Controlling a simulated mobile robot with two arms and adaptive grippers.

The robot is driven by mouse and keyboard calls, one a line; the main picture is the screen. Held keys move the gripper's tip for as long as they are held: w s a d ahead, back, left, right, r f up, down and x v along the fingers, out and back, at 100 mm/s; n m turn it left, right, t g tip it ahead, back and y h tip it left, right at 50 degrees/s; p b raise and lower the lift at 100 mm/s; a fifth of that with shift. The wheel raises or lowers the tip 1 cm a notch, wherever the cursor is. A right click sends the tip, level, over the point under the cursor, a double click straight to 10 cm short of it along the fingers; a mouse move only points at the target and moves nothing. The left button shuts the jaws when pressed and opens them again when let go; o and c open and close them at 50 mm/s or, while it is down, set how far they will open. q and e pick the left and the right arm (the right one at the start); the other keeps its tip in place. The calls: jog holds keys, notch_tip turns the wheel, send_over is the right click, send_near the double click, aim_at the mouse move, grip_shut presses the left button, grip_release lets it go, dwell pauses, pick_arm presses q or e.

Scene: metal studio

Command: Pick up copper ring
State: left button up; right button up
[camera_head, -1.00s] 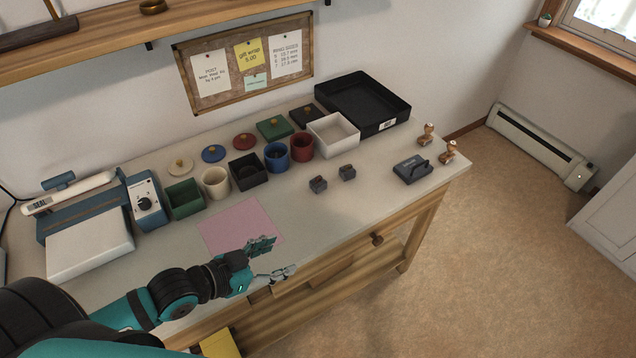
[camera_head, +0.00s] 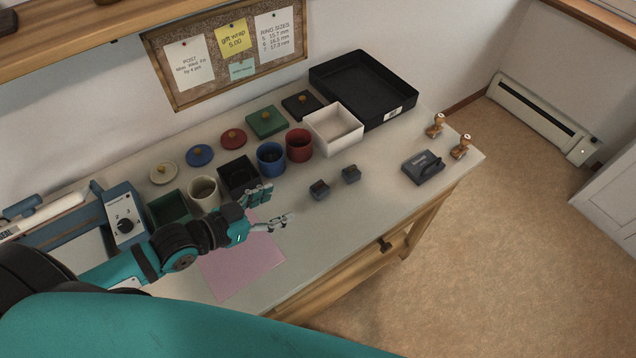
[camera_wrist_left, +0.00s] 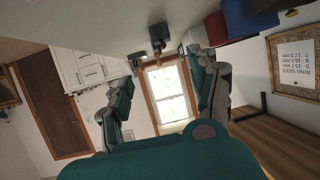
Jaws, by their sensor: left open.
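I cannot make out a copper ring in either view. Two small dark blocks, the left one (camera_head: 319,190) and the right one (camera_head: 351,174), stand on the table; any ring on or in them is too small to tell. They also show near the top of the left wrist view, as a small dark block (camera_wrist_left: 158,33). My left gripper (camera_head: 277,207) is open and empty, left of the blocks and above the table by the pink sheet (camera_head: 243,272). Its two spread fingers (camera_wrist_left: 163,95) show in the left wrist view. My right gripper is not seen.
Behind my gripper stand a black box (camera_head: 237,168), a cream cup (camera_head: 203,192), a blue cup (camera_head: 271,160), a red cup (camera_head: 299,146) and a white box (camera_head: 350,139). A dark tray (camera_head: 325,72) is at the back. Right of the blocks, the tabletop (camera_head: 375,205) is clear up to a dark stamp pad (camera_head: 424,168).

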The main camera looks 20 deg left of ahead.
pick_arm(q)
send_near(318, 186)
jog(key=shift+w+d+f, duration=0.15)
jog(key=shift+w+d, duration=0.35)
jog(key=shift+d, duration=0.25)
jog(key=x, duration=0.4)
jog(key=shift+a+f, duration=0.1)
jog(key=shift+f, duration=0.05)
jog(key=shift+w+p, duration=0.2)
jog(key=shift+p, duration=0.1)
jog(key=x, duration=0.4)
jog(key=shift+w+a+f, duration=0.1)
jog(key=shift+w+f, duration=0.05)
jog(key=shift+w, duration=0.35)
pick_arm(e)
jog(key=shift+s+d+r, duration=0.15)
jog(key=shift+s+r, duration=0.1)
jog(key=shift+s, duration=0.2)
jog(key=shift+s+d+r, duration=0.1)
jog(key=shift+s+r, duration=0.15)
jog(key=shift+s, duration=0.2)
pick_arm(q)
jog(key=shift+c, duration=0.8)
jog(key=c, duration=0.8)
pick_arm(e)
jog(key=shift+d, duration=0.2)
